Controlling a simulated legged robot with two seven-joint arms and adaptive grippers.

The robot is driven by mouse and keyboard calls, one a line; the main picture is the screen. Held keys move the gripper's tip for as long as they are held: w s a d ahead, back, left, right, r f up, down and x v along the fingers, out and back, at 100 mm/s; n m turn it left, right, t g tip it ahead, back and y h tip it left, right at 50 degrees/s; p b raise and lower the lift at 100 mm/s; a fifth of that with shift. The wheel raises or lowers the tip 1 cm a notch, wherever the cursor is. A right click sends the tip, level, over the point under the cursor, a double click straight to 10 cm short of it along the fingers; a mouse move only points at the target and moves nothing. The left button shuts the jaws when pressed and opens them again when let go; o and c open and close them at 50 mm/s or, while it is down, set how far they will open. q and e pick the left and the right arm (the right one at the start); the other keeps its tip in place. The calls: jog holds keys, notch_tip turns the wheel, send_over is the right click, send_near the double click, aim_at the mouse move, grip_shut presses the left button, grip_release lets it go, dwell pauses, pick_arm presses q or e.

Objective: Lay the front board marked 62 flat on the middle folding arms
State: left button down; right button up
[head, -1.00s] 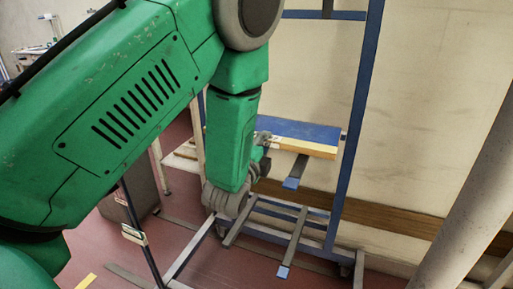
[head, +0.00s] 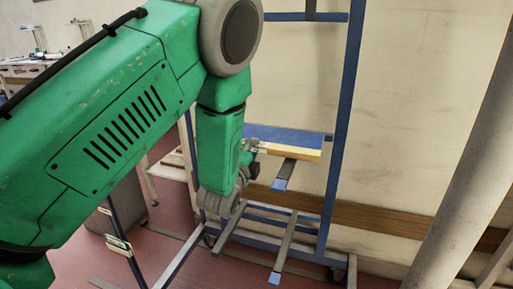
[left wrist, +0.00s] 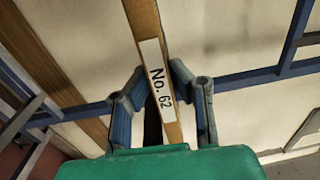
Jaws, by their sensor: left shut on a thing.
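The front board marked 62 (head: 288,136) has a blue top and a pale wooden edge. It looks about level inside the blue rack. In the left wrist view its narrow edge (left wrist: 143,20) carries a label reading No. 62. My left gripper (head: 250,158) is at the board's near left end, and its fingers (left wrist: 165,88) are shut on the labelled edge. A dark middle folding arm (head: 284,174) with a blue tip sticks out under the board. I cannot tell whether the board touches it. My left arm hides the rack's left part. My right gripper is out of view.
The rack's blue upright (head: 343,120) stands right of the board. Lower folding arms (head: 284,250) reach out near the floor, and another hangs at the top (head: 310,10). A pale round pillar (head: 465,190) stands at the right. A wall with a brown rail (head: 390,218) is behind.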

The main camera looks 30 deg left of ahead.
pick_arm(q)
jog(key=shift+a+f, duration=0.25)
jog(key=shift+a, duration=0.75)
jog(key=shift+d+r, duration=0.1)
jog(key=shift+d, duration=1)
jog(key=shift+a+f+b, duration=0.3)
jog(key=shift+a+f, duration=0.05)
jog(key=shift+a, duration=0.05)
jog(key=c, duration=1.4)
grip_release()
jog(key=shift+a+f, duration=0.2)
jog(key=shift+a, duration=0.25)
jog(key=shift+o, duration=0.2)
jog(key=shift+s+d+r, duration=0.1)
jog(key=shift+s+d, duration=0.05)
jog(key=shift+d, duration=0.35)
jog(key=shift+s+d, duration=0.2)
jog(key=shift+s, duration=0.1)
jog(key=v, duration=1.1)
jog(key=shift+a, duration=0.25)
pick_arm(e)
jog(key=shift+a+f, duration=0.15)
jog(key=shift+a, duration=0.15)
pick_arm(q)
jog(key=shift+a, duration=0.15)
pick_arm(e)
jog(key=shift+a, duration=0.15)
pick_arm(q)
jog(key=shift+f, duration=0.2)
